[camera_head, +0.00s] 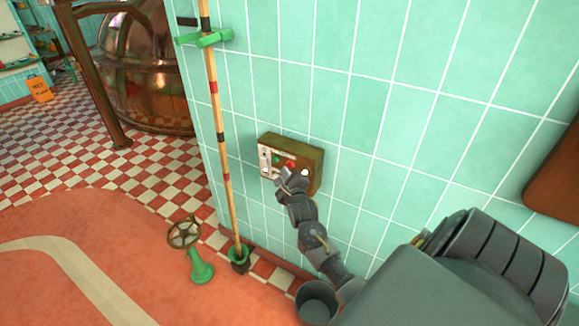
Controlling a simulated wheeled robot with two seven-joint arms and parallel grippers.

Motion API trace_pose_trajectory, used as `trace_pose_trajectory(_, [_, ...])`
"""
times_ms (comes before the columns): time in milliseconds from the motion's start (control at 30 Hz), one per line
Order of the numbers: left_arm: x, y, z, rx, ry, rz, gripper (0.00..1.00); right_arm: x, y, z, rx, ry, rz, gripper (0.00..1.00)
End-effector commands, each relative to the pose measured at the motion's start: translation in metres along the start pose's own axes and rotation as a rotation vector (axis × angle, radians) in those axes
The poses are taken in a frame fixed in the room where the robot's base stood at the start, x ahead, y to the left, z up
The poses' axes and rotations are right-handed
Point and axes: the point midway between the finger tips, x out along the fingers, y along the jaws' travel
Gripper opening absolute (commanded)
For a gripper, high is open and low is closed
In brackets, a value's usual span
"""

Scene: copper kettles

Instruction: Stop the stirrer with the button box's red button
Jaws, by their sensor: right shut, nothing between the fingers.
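The button box (312,158) is a brown box on the green tiled wall, with a pale front panel. A red button (290,165) and a green button (276,159) show on the panel. My right gripper (283,181) is shut and empty at the lower part of the panel, just below the red button. I cannot tell whether its tips touch the panel. My left gripper is not in view.
A long pole (214,110) stands against the wall left of the box, in a green holder. A green valve with a handwheel (184,234) rises from the orange floor. A copper kettle (150,85) stands behind at the left. A brown board (556,185) hangs at the right.

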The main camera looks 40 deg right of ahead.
Motion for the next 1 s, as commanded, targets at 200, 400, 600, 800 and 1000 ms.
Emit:
trace_pose_trajectory(200, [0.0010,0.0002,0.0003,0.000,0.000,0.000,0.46,0.0045,-0.0035,-0.0034,0.001,0.000,-0.001,0.00])
trace_pose_trajectory(400, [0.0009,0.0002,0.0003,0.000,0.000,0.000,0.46,0.0047,-0.0037,-0.0036,0.000,0.000,0.000,0.00])
trace_pose_trajectory(600, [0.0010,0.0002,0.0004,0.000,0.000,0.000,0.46,0.0049,-0.0039,-0.0039,0.000,0.000,0.000,0.00])
trace_pose_trajectory(800, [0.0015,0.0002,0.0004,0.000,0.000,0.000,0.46,0.0063,-0.0049,-0.0049,0.000,0.000,0.000,0.00])
trace_pose_trajectory(1000, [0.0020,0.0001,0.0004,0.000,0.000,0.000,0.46,0.0080,-0.0061,-0.0062,0.000,0.000,-0.001,0.00])
